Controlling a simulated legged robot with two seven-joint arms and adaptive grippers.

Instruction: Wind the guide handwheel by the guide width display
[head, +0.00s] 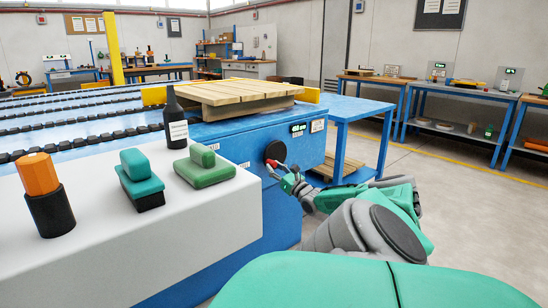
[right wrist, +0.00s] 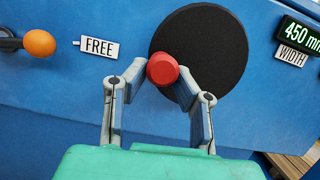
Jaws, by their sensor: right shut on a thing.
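The guide handwheel is a black disc (right wrist: 212,55) on the blue machine side; it also shows in the head view (head: 274,149). A red knob (right wrist: 162,69) sits at the wheel's left lower edge in the right wrist view. My right gripper (right wrist: 161,78) is shut on the red knob, one finger on each side of it. The green guide width display (right wrist: 304,38) reads 450 mm above a WIDTH label, to the right of the wheel; it also shows in the head view (head: 299,128). My left gripper is not in view.
An orange ball lever (right wrist: 40,43) with a FREE label (right wrist: 99,47) is left of the wheel. A white bench (head: 200,215) with green blocks, a black bottle and an orange-topped item is at the left. A wooden pallet (head: 238,91) lies above the wheel. Open floor is at the right.

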